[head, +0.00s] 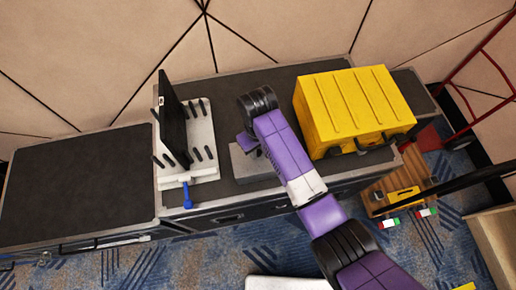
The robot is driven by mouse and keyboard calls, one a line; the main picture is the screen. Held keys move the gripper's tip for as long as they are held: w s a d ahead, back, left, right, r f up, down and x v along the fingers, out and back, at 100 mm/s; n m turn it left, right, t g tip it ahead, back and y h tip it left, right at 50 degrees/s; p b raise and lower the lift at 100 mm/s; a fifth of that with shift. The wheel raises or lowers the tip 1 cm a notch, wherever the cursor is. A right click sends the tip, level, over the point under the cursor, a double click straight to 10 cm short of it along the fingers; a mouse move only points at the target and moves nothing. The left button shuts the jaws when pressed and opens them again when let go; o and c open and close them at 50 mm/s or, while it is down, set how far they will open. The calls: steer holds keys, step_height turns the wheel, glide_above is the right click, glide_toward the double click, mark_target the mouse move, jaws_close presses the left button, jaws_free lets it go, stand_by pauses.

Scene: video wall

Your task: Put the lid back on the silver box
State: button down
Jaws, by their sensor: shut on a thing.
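The silver box (252,174) is a low grey block on the dark case top, in the middle of the head view. My purple arm crosses over it from the lower right and hides its right part. My gripper (247,146) points down at the box's back edge, partly hidden by my wrist. It is shut on a small grey part there, which looks like the lid. I cannot tell the lid's outline from the box, nor whether the two touch.
A white stand (199,146) with black pegs and an upright dark panel (173,118) stands left of the box. A blue-handled tool (187,194) lies at its front. A big yellow case (350,105) stands close on the right. The case top at far left (80,185) is clear.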

steer(key=shift+f, duration=0.1)
stand_by(0.8)
steer(key=c, duration=1.1)
jaws_free()
steer(key=shift+c, duration=0.2)
steer(key=shift+o, duration=0.4)
steer(key=o, duration=0.4)
steer(key=shift+r, duration=3.5)
jaws_close()
